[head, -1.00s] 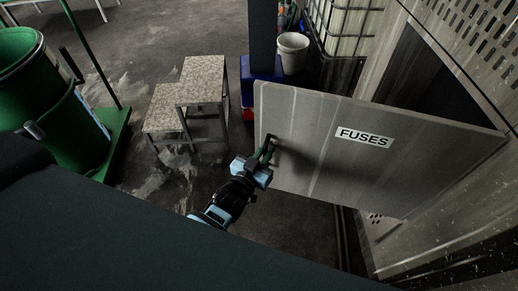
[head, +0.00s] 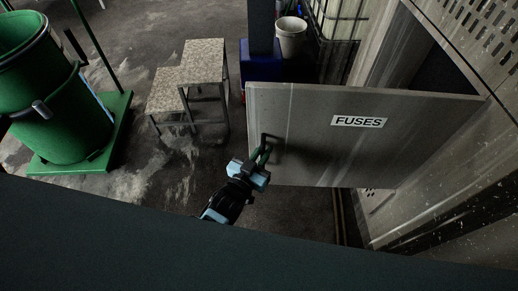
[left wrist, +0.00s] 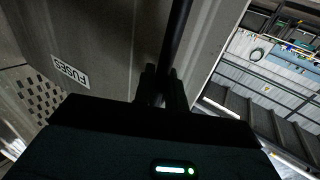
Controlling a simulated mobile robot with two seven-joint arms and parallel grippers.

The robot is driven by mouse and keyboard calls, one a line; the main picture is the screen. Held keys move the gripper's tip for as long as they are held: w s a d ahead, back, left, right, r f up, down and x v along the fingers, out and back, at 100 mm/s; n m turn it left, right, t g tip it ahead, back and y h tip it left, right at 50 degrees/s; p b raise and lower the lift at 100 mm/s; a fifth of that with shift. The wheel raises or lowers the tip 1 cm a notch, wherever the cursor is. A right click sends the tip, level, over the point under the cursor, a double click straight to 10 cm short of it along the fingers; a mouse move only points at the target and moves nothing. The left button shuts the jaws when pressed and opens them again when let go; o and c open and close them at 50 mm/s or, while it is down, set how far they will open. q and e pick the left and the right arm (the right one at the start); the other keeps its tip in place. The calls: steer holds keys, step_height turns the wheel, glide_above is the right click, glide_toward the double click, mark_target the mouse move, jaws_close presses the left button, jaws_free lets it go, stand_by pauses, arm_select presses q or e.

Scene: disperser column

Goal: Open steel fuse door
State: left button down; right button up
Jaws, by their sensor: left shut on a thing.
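The steel fuse door (head: 330,145) is a grey panel with a white FUSES label (head: 358,121). It stands swung out from the cabinet (head: 400,205) at the right, with the dark opening (head: 440,68) showing behind it. My left gripper (head: 261,155) is at the door's handle (head: 272,140), near its free left edge, and is shut on it. In the left wrist view the handle is a dark bar (left wrist: 176,45) between the two fingers (left wrist: 161,88), and the door (left wrist: 115,40) fills the upper left. My right gripper is not in view.
A grey two-step stool (head: 190,85) stands left of the door. A green barrel (head: 45,95) on a green trolley is at the far left. A white bucket (head: 291,38) and a blue box (head: 262,68) are behind the door. The floor between stool and door is clear.

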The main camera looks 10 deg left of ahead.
arm_select(q)
steer(key=shift+s, duration=0.1)
stand_by(0.3)
steer(key=c, duration=1.5)
jaws_free()
steer(key=shift+c, duration=0.2)
steer(key=shift+s, duration=0.15)
steer(key=v, duration=0.7)
steer(key=shift+s, duration=0.3)
steer(key=shift+a, duration=0.1)
